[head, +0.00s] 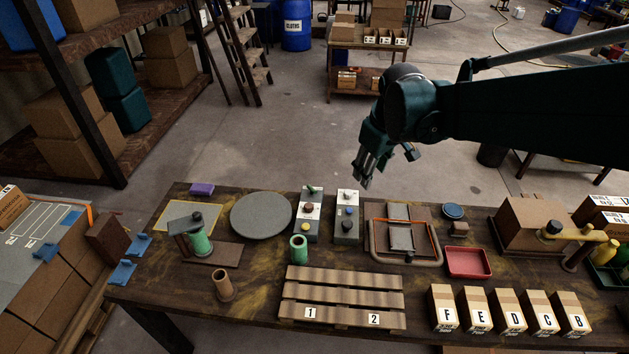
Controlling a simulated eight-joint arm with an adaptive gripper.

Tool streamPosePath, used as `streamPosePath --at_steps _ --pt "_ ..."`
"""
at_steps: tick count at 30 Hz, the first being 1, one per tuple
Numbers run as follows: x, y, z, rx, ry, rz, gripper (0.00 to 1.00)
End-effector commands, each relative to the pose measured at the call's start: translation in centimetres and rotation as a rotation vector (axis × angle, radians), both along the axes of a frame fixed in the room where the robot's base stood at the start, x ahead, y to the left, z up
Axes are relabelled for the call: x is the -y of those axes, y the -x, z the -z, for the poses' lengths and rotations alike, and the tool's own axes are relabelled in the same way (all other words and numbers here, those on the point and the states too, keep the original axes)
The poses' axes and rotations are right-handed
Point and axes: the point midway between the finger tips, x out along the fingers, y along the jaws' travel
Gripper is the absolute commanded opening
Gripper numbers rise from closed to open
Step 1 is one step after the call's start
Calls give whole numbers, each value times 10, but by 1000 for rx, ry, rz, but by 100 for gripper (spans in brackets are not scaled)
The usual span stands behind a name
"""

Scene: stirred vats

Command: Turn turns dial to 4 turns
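Two control boxes with pale panels stand side by side at the back middle of the table in the head view. The left box (308,215) carries a dark green knob on top, a reddish-brown knob and a yellow knob lower down. My gripper (363,185) hangs above and behind the right box, fingers downward, apparently apart and empty, touching nothing.
A grey round plate (261,214) lies left of the boxes and a green cup (299,249) stands before them. A framed grey fixture (402,238) is close on the right. A wooden pallet (342,283) and lettered cartons (508,311) fill the front.

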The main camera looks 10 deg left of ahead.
Motion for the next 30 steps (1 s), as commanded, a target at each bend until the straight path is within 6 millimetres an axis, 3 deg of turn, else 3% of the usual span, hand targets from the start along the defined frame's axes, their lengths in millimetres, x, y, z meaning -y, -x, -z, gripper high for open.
streamPosePath --at_steps 17,30 --pt "-67 -70 63 -91 62 -225 37" --pt "-123 -112 127 -160 103 -398 37"
